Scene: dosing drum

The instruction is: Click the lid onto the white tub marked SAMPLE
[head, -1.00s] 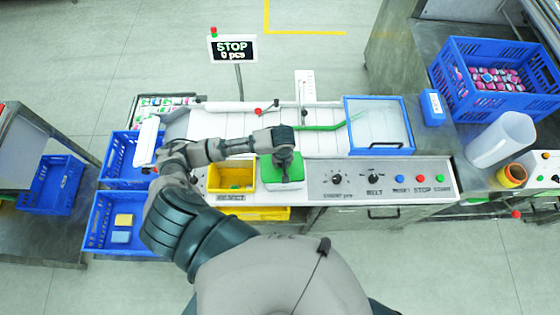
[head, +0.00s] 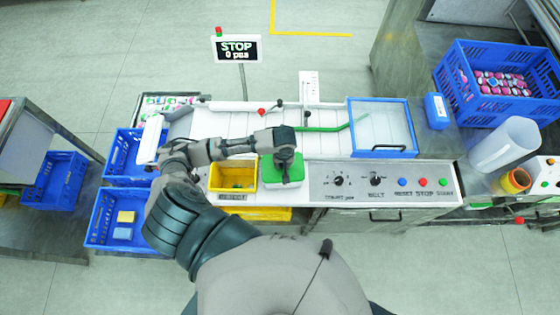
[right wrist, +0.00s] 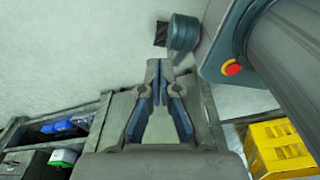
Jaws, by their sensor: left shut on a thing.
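The green lid (head: 268,171) lies at the white tub (head: 282,186), whose pale edge shows just below it, on the front ledge of the machine. I cannot read a SAMPLE mark, and I cannot tell whether the lid sits fully down. My left gripper (head: 286,178) comes over the lid from above and is shut on it; the gripper hides the lid's middle. My right gripper (right wrist: 160,72) shows only in the right wrist view, its fingertips together with nothing visible between them.
A yellow bin (head: 234,187) stands just left of the tub. A control panel (head: 322,195) with knobs and buttons is to the right. Behind are a white belt (head: 330,144) and a clear blue-framed cover (head: 384,152). Blue crates (head: 91,236) stand at the left.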

